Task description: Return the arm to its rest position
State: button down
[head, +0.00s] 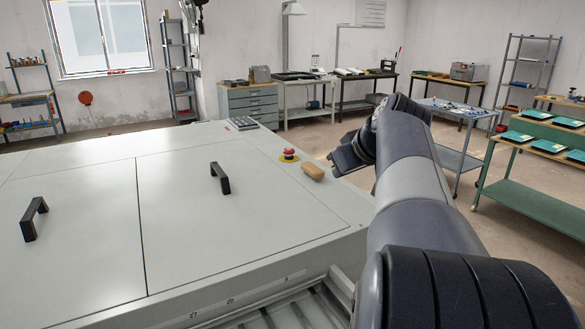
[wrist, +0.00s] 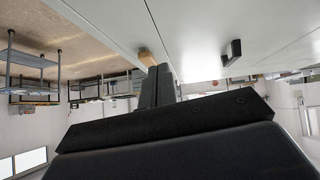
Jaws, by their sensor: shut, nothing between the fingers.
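My gripper (head: 347,156) is at the end of my arm in the head view, beside the right edge of the grey-white plate processor (head: 95,165), near its far right corner. Its dark fingers point left. In the wrist view my gripper (wrist: 157,85) is shut with nothing held, and the room appears upside down. A wooden block (head: 313,172) lies on the processor's lid near the gripper, apart from it as far as I can tell. The block also shows beyond the fingertips in the wrist view (wrist: 147,57).
A red emergency button (head: 289,153) and two black handles (head: 220,178) (head: 33,218) stand up from the lid. A grey table (head: 460,107) and a green bench (head: 540,185) with teal trays are to the right. Floor is free between them and the processor.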

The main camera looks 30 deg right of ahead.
dwell(0.3)
send_near(315, 202)
jog(key=w, duration=0.3)
jog(key=shift+w+d+r+p, duration=0.15)
jog(key=shift+w+d+p, duration=0.1)
jog(key=shift+p, duration=0.15)
notch_tip(315, 202, down, 3)
jog(key=shift+w+d+r+b, duration=0.1)
jog(key=shift+w+b, duration=0.1)
jog(key=shift+b, duration=0.55)
jog(key=shift+f+b, duration=0.3)
jog(key=shift+f, duration=0.2)
